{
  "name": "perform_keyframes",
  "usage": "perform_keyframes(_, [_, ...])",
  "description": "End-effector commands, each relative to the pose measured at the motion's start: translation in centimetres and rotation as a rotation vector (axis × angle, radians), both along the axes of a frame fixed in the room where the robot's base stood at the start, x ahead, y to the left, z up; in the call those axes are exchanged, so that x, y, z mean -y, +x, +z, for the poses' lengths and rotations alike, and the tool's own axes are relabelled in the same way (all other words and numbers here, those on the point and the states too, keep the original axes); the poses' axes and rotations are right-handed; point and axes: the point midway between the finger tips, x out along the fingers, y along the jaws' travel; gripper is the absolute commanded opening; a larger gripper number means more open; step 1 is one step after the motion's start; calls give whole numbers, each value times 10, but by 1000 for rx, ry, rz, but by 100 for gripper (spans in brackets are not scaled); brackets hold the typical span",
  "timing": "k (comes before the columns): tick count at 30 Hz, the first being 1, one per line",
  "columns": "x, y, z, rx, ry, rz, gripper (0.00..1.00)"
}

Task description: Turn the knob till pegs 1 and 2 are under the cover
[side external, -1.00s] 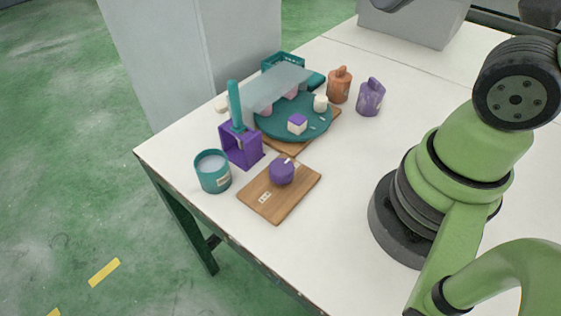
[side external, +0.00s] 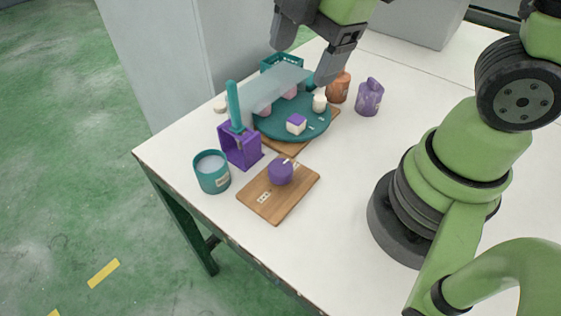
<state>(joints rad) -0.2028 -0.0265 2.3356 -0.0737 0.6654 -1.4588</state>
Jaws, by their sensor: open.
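The purple knob (side external: 281,171) with a white mark sits on a wooden board (side external: 262,203) at the front of the table. Behind it, a round teal turntable (side external: 290,132) carries several pegs. A white peg (side external: 319,103) and a white block with a purple top (side external: 296,123) stand outside the cover. The translucent cover (side external: 268,88) hangs over the turntable's back left part, and pinkish pegs (side external: 289,92) show at its edge. Peg numbers are too small to read. My gripper (side external: 302,62) is open and empty, above the turntable's back, well away from the knob.
A purple square holder (side external: 240,146) with a teal upright handle (side external: 234,103) and a teal cup (side external: 212,171) stand left of the knob board.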

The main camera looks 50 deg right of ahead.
Motion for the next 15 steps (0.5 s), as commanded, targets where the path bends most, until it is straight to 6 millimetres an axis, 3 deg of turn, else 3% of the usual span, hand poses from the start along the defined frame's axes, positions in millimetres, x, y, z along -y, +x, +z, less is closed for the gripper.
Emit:
perform_keyframes(3, [-12,10,-35,-58,-119,435,73])
perform_keyframes(9, [-26,15,-83,-119,-225,1043,73])
perform_keyframes(15, [-31,15,-104,-138,-251,1307,73])
